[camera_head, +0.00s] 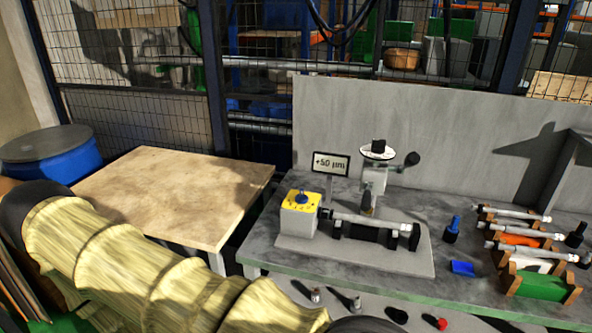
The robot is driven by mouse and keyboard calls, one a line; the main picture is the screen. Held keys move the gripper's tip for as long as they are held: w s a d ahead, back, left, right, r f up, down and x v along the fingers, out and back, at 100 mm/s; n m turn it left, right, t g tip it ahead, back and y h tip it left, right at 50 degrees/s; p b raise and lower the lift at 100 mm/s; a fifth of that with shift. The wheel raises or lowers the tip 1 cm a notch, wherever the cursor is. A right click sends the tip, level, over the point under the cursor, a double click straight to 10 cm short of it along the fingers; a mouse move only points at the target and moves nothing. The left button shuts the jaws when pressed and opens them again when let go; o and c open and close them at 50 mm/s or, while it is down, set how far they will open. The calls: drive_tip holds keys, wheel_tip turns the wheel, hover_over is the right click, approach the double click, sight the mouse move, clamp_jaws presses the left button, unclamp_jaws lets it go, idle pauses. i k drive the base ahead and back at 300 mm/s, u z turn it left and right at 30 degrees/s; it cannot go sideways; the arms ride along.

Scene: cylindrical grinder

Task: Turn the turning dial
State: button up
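A grey box with a yellow top (299,202) stands at the left end of the grinder's base plate (355,262). A second dial, a white disc with a black knob (378,150), tops the upright post behind the grinder. I cannot tell from the picture which one is meant by the turning dial. My arm, in a tan ribbed sleeve, crosses the lower left and leaves the picture at the bottom. My gripper is out of view.
A sign reading "+50 µm" (331,164) stands behind the box. A shaft (372,221) lies across the grinder. Several shafts on coloured holders (541,284) fill the right. A wooden table (170,190) at left is bare. A grey panel (440,130) and mesh fence close the back.

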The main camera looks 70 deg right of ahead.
sight(302, 199)
drive_tip(key=z, duration=1.4)
